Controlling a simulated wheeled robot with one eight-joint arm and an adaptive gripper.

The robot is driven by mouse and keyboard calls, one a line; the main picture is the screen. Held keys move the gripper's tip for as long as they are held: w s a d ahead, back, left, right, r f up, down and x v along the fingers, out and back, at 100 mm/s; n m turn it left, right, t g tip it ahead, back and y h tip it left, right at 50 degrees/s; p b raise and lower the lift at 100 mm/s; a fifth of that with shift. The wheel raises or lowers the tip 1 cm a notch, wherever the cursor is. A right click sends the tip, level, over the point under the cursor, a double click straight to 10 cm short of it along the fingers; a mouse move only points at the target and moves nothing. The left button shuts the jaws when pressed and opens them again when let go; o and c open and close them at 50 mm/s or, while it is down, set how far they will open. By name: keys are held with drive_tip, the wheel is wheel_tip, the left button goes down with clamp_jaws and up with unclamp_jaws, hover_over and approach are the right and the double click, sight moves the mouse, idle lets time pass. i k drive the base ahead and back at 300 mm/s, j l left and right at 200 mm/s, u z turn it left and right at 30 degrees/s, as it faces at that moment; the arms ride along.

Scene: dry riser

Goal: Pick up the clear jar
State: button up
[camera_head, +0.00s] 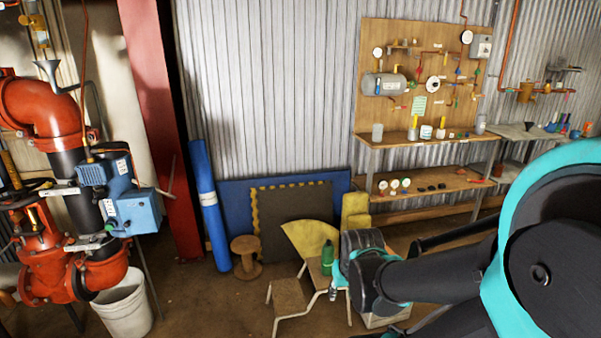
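Two small pale, greyish jar-like containers stand on the wooden bench (430,138) at the back right. One jar (377,132) is at the bench's left end, and the other (480,125) is near its right end. Both are too small for me to tell which is the clear jar. My gripper (340,284) is low in the middle, in front of the bench and well apart from both containers. It appears beside a green bottle (327,257). Its fingers are small and partly hidden, so their opening is unclear.
A step stool (289,297) stands left of my gripper. A wooden spool (246,257) and a blue roll (208,205) are farther left. Red pipework (45,235) and a white bucket (124,304) fill the left side. The bench's lower shelf (430,185) holds small parts.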

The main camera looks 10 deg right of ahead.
sight(378, 129)
drive_tip(key=l+z, duration=0.1)
drive_tip(key=z, duration=0.3)
drive_tip(key=i+z, duration=0.1)
drive_tip(key=z, duration=0.75)
drive_tip(key=i+z, duration=0.35)
drive_tip(key=i, duration=3.65)
drive_tip(key=i+l+u, duration=0.1)
drive_tip(key=i+u, duration=0.15)
drive_tip(key=i+l+u, duration=0.1)
drive_tip(key=i+u, duration=0.15)
